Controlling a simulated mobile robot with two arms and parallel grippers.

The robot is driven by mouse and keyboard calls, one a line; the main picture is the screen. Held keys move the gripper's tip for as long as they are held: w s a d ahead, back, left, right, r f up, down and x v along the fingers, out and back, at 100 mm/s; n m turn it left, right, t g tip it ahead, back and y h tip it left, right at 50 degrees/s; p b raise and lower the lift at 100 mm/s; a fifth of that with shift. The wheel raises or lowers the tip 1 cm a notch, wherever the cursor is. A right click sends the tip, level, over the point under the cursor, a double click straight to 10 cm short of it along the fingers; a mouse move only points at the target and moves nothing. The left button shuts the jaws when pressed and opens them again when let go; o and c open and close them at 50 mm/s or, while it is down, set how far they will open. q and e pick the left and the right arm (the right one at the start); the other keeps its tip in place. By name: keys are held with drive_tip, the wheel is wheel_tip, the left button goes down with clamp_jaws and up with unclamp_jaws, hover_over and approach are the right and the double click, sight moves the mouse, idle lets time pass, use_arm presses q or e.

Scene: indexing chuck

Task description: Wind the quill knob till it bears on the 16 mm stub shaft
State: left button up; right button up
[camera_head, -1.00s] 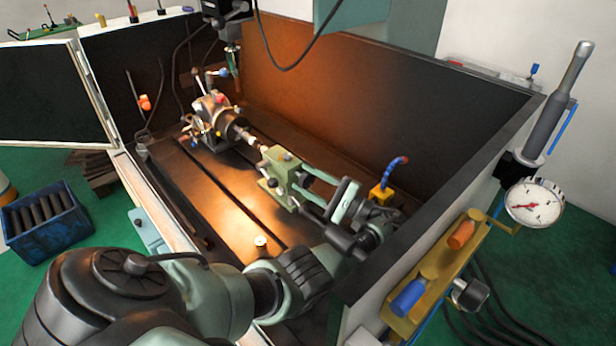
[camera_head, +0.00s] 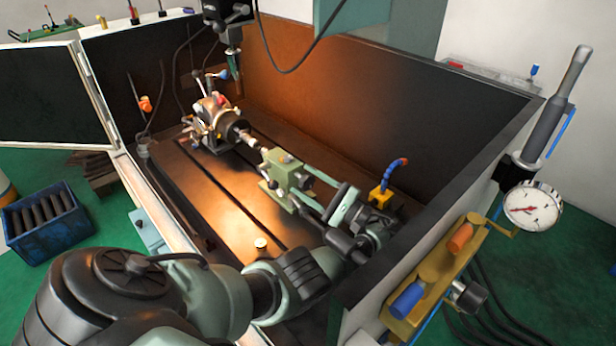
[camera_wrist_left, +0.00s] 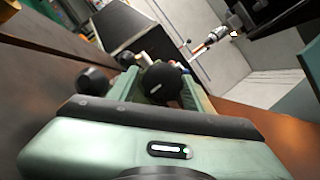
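The green tailstock (camera_head: 277,161) stands on the slotted bed, in line with the indexing chuck (camera_head: 231,127). The pale stub shaft (camera_head: 249,141) points from the chuck toward the tailstock; whether the two touch is too small to tell. My left gripper (camera_head: 302,183) reaches the tailstock's near end with its fingers spread. In the left wrist view a round black knob (camera_wrist_left: 162,84), apparently the quill knob, lies between the two green fingers. The fingers look open around it; contact cannot be told. My right gripper is not in view.
A yellow block with a blue hose (camera_head: 382,193) stands right of my gripper. The dark enclosure wall (camera_head: 440,200) runs close along the right. A dial gauge (camera_head: 533,206) hangs outside it. Smaller black knobs (camera_wrist_left: 93,80) show beside the left finger.

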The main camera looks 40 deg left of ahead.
sight(307, 175)
use_arm(q)
drive_tip(key=shift+r, duration=0.55)
wheel_tip(307, 175, up, 7)
drive_tip(key=shift+s+a+r+p, duration=0.1)
drive_tip(key=shift+r+p, duration=0.1)
drive_tip(key=shift+p, duration=1)
wheel_tip(307, 175, up, 12)
drive_tip(key=shift+f, duration=0.2)
